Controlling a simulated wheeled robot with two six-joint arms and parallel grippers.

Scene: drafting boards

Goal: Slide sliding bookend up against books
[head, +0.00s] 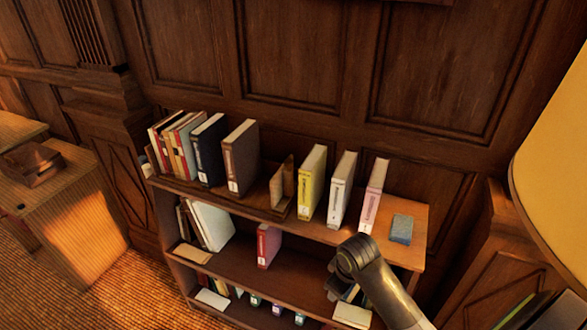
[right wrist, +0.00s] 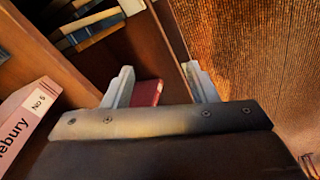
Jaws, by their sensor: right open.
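The sliding bookend (head: 281,186) is a light wooden upright on a dark wooden rack (head: 215,193) on the bookcase's top shelf. To its left on the rack stand the books: several thin ones (head: 173,146), a dark blue one (head: 209,150) and a brown one (head: 242,157). A gap separates the brown book from the bookend. My left gripper is not in view.
Right of the bookend stand a yellow book (head: 311,182), a white book (head: 342,190) and a pink book (head: 374,196); a blue box (head: 401,229) lies at the right end. A red book (head: 268,246) stands on the shelf below. A lampshade (head: 556,160) fills the right edge.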

